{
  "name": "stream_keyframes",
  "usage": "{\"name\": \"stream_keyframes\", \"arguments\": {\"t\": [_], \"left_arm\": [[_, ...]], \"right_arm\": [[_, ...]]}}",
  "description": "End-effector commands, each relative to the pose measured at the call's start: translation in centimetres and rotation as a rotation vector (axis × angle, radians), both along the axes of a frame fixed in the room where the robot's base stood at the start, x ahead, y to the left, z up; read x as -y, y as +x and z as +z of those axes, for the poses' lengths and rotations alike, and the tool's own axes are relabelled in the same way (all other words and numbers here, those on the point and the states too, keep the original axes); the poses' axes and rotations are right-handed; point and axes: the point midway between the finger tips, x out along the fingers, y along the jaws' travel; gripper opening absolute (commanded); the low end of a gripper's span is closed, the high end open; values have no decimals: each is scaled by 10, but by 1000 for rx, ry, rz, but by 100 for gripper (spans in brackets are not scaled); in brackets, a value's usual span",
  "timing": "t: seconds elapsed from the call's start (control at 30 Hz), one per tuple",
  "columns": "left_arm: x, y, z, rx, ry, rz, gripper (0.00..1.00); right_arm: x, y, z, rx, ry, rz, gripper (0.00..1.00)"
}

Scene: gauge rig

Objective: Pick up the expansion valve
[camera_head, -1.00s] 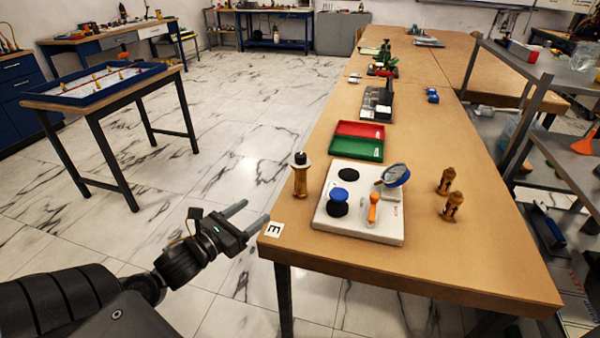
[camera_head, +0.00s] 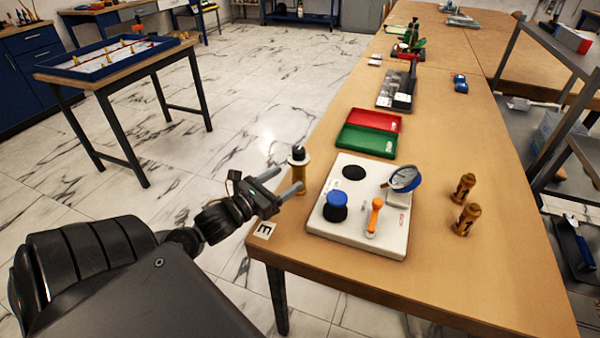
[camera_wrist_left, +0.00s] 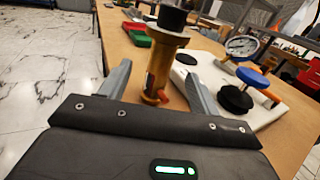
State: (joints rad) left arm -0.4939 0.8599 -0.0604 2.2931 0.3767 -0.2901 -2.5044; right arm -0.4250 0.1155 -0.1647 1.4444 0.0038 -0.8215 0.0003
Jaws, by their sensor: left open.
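A brass valve with a black top and a pale collar, which I take for the expansion valve (camera_head: 300,178), stands upright near the left edge of the wooden table (camera_head: 400,290). My left gripper (camera_head: 289,178) is open beside it, its fingers pointing at the valve. In the left wrist view, the valve's brass body (camera_wrist_left: 163,70) shows between and beyond the open fingers (camera_wrist_left: 158,82); I cannot tell whether either finger touches it. Its black top is partly cut off there. My right gripper is not in view.
A white panel (camera_head: 330,230) with a blue knob (camera_head: 337,198), an orange-handled lever (camera_head: 375,215) and a gauge (camera_head: 404,178) lies right of the valve. Green (camera_head: 366,141) and red (camera_head: 375,120) trays lie behind. Two brass fittings (camera_head: 464,187) (camera_head: 467,219) stand farther right.

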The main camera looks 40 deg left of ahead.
Motion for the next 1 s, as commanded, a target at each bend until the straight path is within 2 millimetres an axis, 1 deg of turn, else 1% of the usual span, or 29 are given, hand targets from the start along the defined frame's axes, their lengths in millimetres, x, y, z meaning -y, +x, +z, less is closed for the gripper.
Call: {"name": "stream_keyframes", "arguments": {"t": [0.03, 0.13, 0.47, 0.57, 0.7, 0.8, 1.0], "left_arm": [[0, 7, 1, 4, 0, 0, 63], [2, 17, 1, 3, 0, 0, 63], [4, 29, 1, 1, 1, -3, 63], [5, 42, 3, 5, 1, -3, 63], [7, 61, 2, 3, -1, -3, 63], [8, 71, 2, 3, -1, -2, 63], [9, 76, 1, 0, 0, -4, 63]], "right_arm": [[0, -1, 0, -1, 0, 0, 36], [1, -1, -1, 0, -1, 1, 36], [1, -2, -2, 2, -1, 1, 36], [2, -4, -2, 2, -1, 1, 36], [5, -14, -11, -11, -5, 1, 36], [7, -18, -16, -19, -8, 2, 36], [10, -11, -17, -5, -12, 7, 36]]}}
